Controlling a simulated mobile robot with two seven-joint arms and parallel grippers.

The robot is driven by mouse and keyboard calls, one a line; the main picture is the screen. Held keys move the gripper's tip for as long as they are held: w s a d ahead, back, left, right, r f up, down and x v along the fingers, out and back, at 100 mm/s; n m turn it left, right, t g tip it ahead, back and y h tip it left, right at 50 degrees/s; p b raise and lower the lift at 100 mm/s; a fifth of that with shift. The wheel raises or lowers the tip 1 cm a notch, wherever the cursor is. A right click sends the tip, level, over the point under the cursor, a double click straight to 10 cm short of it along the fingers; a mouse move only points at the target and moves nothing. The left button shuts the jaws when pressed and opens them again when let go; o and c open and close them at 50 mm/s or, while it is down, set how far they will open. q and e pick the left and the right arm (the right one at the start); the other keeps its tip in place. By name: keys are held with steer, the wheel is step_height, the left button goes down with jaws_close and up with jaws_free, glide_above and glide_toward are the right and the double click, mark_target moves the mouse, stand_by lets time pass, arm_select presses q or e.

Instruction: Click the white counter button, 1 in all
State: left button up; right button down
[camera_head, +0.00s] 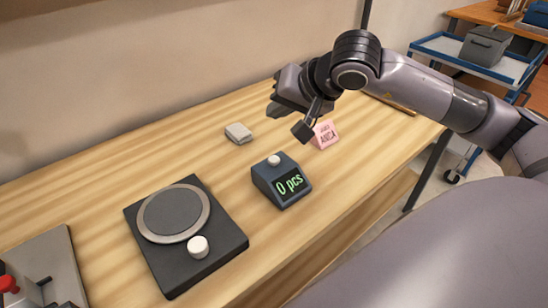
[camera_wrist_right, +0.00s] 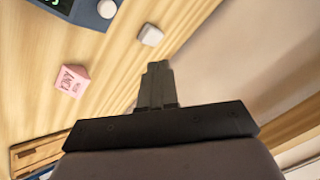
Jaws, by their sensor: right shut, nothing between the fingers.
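The counter is a dark blue box (camera_head: 281,187) in the middle of the wooden table, with a green display reading "0 pcs". Its white button (camera_head: 274,160) is a round knob on top. In the right wrist view the white button (camera_wrist_right: 107,9) shows at the top edge, with part of the counter box (camera_wrist_right: 84,12). My right gripper (camera_head: 272,111) is up behind and to the right of the counter, above the table and apart from the button. In the wrist view its fingers (camera_wrist_right: 157,75) are together and empty. My left gripper is not in view.
A black plate device (camera_head: 228,236) with a grey disc and white knob stands left of the counter. A pale block (camera_head: 238,133) lies behind it. A pink sign (camera_head: 325,134) stands to the right, near my right arm. A red-handled device (camera_head: 9,284) is at the lower left.

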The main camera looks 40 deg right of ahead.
steer(key=f+b, duration=0.1)
steer(key=f, duration=0.1)
steer(key=b, duration=0.5)
glide_above(278, 161)
step_height(278, 161, down, 6)
steer(key=shift+f, duration=0.45)
stand_by(0.6)
steer(key=shift+b, duration=0.3)
stand_by(0.6)
steer(key=shift+f+b, duration=0.4)
steer(key=shift+b, duration=0.15)
steer(key=shift+f, duration=0.15)
stand_by(0.3)
